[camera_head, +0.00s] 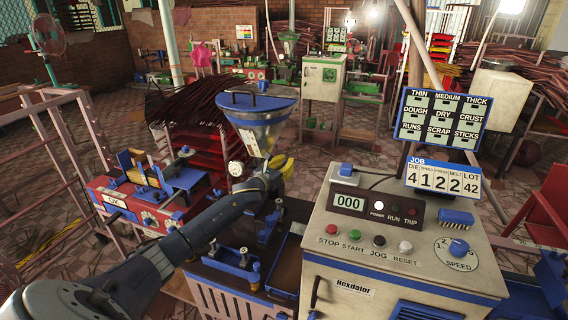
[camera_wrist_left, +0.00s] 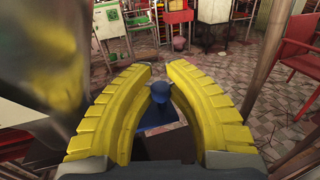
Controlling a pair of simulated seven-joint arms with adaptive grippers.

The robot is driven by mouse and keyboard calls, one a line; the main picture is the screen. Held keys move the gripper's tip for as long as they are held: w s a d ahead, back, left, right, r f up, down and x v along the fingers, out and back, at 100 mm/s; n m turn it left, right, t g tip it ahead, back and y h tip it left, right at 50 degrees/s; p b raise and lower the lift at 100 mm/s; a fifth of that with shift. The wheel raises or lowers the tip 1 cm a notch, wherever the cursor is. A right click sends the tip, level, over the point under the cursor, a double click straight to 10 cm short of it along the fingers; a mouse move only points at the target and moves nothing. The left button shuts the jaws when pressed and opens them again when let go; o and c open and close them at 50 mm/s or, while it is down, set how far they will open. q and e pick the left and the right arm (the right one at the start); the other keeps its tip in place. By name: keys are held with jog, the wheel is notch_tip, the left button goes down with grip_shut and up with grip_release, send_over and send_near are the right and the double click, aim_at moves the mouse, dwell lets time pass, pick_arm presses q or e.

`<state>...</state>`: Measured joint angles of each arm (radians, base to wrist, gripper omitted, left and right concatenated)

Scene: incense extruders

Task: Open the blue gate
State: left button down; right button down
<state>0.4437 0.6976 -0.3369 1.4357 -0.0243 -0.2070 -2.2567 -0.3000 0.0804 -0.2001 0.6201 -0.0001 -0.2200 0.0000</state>
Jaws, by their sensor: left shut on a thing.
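My left gripper (camera_head: 284,166) has yellow fingers and is beside the metal hopper (camera_head: 262,128) with the blue rim, at its lower right. In the left wrist view its curved fingers (camera_wrist_left: 160,70) close around a blue knob (camera_wrist_left: 160,92), which sits on a flat blue piece (camera_wrist_left: 160,122). I take this knob and piece to be the blue gate's. In the head view my arm and fingers hide the knob. Blue fittings (camera_head: 272,222) show just below the gripper. My right gripper is not in view.
The control box (camera_head: 405,262) with a display, buttons and speed dial stands close on the right. A sign board (camera_head: 442,118) rises behind it. A red machine (camera_head: 130,205) with blue parts is at the left. The hopper wall fills the wrist view's left side.

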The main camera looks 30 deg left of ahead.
pick_arm(q)
jog(key=d, duration=0.4)
jog(key=shift+w+f, duration=0.1)
jog(key=shift+w, duration=0.3)
jog(key=c, duration=1.3)
grip_release()
jog(key=shift+s, duration=0.15)
jog(key=s, duration=1.1)
jog(key=shift+s+a, duration=0.25)
jog(key=shift+s, duration=0.15)
jog(key=shift+r, duration=0.2)
